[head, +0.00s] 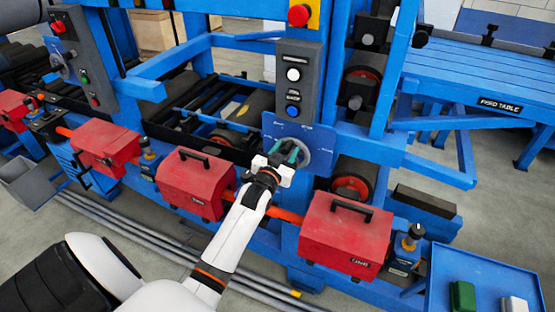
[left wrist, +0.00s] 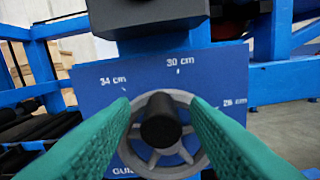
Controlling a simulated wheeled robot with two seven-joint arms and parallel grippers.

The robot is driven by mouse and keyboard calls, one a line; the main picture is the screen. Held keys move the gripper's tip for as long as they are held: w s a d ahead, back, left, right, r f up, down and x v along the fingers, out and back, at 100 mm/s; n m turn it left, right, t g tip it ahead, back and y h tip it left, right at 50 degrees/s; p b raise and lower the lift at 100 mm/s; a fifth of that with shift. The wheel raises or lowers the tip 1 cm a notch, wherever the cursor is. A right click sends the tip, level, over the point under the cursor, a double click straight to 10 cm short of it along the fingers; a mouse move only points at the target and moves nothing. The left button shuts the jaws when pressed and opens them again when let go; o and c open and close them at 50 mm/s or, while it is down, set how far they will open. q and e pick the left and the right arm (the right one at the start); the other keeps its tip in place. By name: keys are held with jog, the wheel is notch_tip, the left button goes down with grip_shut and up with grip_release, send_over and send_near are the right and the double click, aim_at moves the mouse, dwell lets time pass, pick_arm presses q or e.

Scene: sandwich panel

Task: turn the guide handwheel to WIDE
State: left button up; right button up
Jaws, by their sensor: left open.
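The guide handwheel (head: 322,158) is a grey spoked wheel on a blue plate (head: 315,133) on the machine's front. In the left wrist view the wheel (left wrist: 160,173) shows behind a dark round knob (left wrist: 160,122). White marks 34 cm (left wrist: 112,82), 30 cm (left wrist: 178,65) and 26 cm (left wrist: 234,102) are on the plate around it. No word WIDE is readable. My left gripper (head: 284,154) is at the wheel, its green fingers (left wrist: 160,105) open on either side of the knob. I cannot tell whether they touch it. My right gripper is not in view.
A button panel (head: 293,85) stands above the wheel. Red boxes (head: 345,235) (head: 195,182) sit along the front below it, close to my left arm. A blue tray (head: 480,265) is at the lower right, and a blue feed table (head: 480,85) stands behind.

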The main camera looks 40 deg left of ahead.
pick_arm(q)
jog(key=b+v, duration=0.2)
jog(key=v, duration=0.9)
jog(key=shift+s+b, duration=0.15)
jog(key=shift+b, duration=0.15)
jog(key=shift+a, duration=0.1)
